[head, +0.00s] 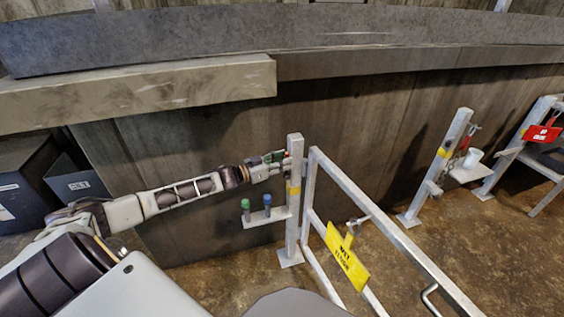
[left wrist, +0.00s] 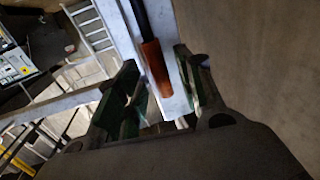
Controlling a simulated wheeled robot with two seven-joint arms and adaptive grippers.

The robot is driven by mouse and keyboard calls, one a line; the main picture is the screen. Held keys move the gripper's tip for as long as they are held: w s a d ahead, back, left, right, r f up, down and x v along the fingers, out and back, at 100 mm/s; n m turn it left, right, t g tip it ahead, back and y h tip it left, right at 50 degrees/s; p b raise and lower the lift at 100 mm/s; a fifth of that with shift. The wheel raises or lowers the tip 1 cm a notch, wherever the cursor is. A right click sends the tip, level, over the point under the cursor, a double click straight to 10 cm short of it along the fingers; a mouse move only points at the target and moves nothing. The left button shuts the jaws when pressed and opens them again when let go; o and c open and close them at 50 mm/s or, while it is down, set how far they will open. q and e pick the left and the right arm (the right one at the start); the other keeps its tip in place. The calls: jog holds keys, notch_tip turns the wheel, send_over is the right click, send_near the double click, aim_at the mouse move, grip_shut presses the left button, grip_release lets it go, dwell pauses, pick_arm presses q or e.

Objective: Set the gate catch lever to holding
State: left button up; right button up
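The gate post (head: 294,220) is a pale metal upright with a yellow band, standing beside the metal-framed gate (head: 375,215). My left gripper (head: 281,161) is at the upper part of this post, reaching in from the left. In the left wrist view, a lever with a dark rod and an orange-brown grip (left wrist: 155,68) lies in front of a pale metal strip. My left gripper (left wrist: 158,92) is open there, with one green-padded finger on each side of the grip and gaps showing. In the head view the gripper largely hides the lever, so its setting is unclear. My right gripper is out of view.
A small shelf (head: 262,219) on the post carries a green-topped and a blue-topped cylinder. A yellow sign (head: 346,258) hangs on the gate. A second post (head: 436,170) with a white cup (head: 473,158) stands to the right. A concrete ledge (head: 140,92) runs above my arm.

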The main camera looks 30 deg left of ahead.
pick_arm(q)
grip_shut()
dwell(0.3)
